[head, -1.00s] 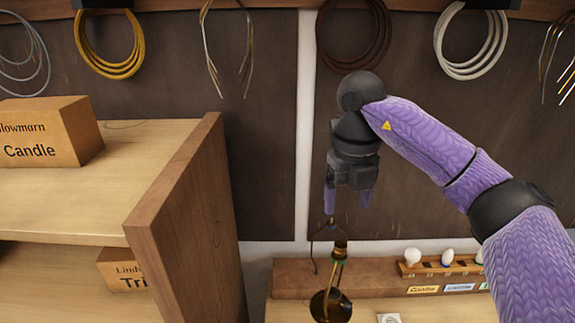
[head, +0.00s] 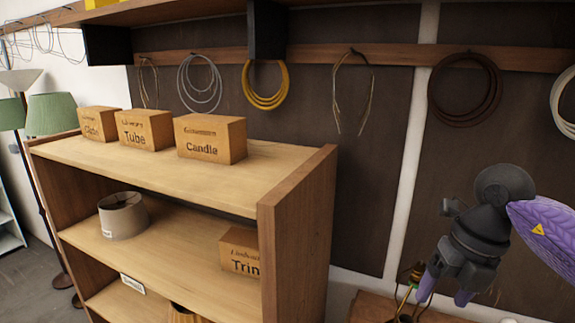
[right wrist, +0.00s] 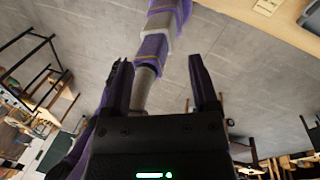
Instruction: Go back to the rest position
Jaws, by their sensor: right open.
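My right gripper (head: 444,289) is at the lower right of the head view, its purple fingers pointing down. In the right wrist view its two fingers (right wrist: 163,90) stand apart with nothing between them. In the head view the top of a brass lamp part (head: 415,275) shows just left of the fingers; its lower part is cut off by the frame. I cannot tell whether the fingers touch it. My left gripper is not in view.
A wooden shelf (head: 297,225) fills the middle and left, holding boxes marked Candle (head: 210,138) and Tube (head: 144,130) and a drum lampshade (head: 123,215). Wire coils (head: 466,88) hang on the back wall. Green-shaded lamps (head: 52,113) stand at far left.

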